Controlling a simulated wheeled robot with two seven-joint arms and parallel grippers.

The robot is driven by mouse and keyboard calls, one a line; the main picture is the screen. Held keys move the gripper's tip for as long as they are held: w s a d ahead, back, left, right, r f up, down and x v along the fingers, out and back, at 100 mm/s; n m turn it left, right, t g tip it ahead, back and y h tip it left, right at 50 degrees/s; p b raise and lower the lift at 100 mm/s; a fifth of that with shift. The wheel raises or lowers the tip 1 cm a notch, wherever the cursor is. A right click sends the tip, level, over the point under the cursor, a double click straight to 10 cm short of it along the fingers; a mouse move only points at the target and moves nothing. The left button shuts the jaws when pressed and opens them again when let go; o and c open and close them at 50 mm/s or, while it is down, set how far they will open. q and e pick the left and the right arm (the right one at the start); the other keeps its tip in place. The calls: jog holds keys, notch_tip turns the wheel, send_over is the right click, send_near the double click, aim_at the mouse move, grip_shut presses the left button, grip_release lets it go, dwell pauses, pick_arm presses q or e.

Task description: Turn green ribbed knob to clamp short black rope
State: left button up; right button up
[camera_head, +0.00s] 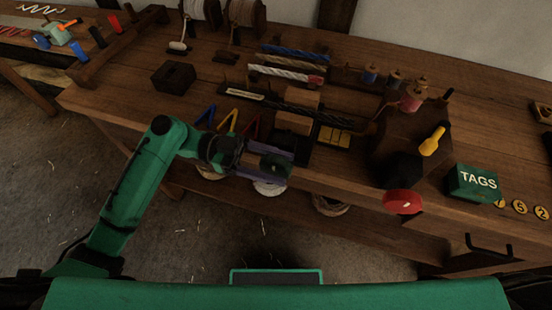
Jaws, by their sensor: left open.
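My left gripper (270,172) is over the front edge of the workbench, with its jaws open. A dark green rounded part, likely the green ribbed knob (275,166), shows between its fingers; I cannot tell whether they touch it. A dark block behind the knob is partly hidden by my gripper. The short black rope (325,116) lies behind, running beside two pale wooden blocks (294,123). Whether the rope is clamped cannot be seen. My right gripper is not in view.
Blue (295,53) and white (285,73) ropes lie farther back. A yellow-handled tool (432,141), red disc (402,201) and green TAGS box (475,183) are at the right.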

pick_arm(q)
grip_shut()
jog(key=shift+y, duration=0.4)
jog(key=t+y+p, duration=0.1)
jog(key=y, duration=0.1)
jog(key=shift+d+r+y, duration=0.1)
jog(key=shift+r+y, duration=0.05)
jog(key=shift+y, duration=0.15)
jog(key=shift+t+y+p, duration=0.4)
jog(key=shift+y+p, duration=0.8)
jog(key=shift+p, duration=0.05)
jog(key=shift+d+y+p, duration=0.1)
jog(key=shift+y+p, duration=0.25)
jog(key=shift+y, duration=0.15)
jog(key=shift+f, duration=0.2)
grip_release()
